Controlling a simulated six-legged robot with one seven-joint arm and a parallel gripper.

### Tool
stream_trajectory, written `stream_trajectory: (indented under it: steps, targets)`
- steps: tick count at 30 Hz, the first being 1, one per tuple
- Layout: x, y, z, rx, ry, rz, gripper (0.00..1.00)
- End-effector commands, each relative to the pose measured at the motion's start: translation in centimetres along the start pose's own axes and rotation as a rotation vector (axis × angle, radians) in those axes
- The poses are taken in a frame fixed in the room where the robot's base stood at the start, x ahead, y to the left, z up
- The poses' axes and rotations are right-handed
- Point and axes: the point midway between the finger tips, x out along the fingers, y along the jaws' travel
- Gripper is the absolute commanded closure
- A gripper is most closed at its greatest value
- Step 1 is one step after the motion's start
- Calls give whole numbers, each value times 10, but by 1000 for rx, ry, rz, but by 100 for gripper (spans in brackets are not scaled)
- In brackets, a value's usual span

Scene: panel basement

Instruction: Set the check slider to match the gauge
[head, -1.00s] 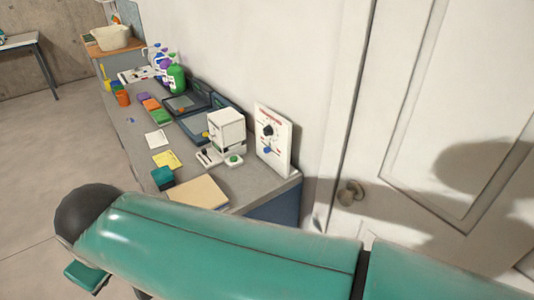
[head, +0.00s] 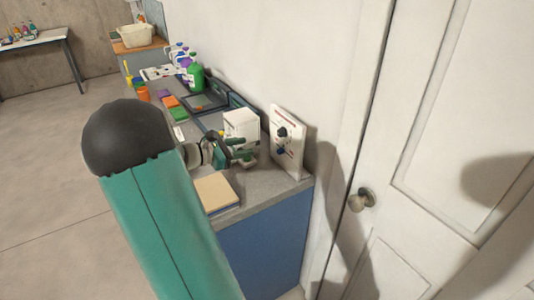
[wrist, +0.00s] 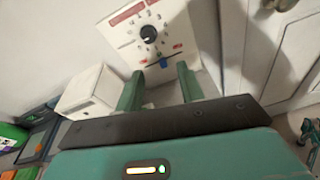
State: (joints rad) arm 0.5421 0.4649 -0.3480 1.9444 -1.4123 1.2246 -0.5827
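A white upright panel (head: 289,143) stands at the counter's near right end against the wall. In the wrist view the panel (wrist: 127,42) has a red title strip, a black round knob (wrist: 148,33) ringed by marks, and a small blue slider handle (wrist: 163,62) on a dark slot below, with red labels at either side. The gauge reading is too small to tell. My gripper (wrist: 161,70) is open and empty in front of the panel. The blue handle shows between its two green fingertips; I cannot tell whether they touch it. The head view shows my gripper (head: 240,150) beside the white box.
A white box (head: 243,125) stands left of the panel, close to my gripper; it also shows in the wrist view (wrist: 92,92). A tan pad (head: 217,193) lies at the counter's front. Dark trays, coloured blocks and bottles (head: 195,76) stand farther back. A door with a knob (head: 362,199) is at right.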

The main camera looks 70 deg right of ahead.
Motion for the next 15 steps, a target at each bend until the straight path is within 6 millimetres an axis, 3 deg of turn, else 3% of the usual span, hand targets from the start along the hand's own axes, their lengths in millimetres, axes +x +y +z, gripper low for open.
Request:
stream_trajectory:
  steps: [1, 3, 6, 11, 15]
  targets:
    - [20, 4, -3, -60, -62, 1, 62]
    - [38, 10, -3, -125, -127, 9, 62]
    - [53, 15, -3, -185, -185, 18, 62]
    - [59, 16, -10, -211, -208, 24, 62]
    - [62, 12, -28, -212, -205, 24, 62]
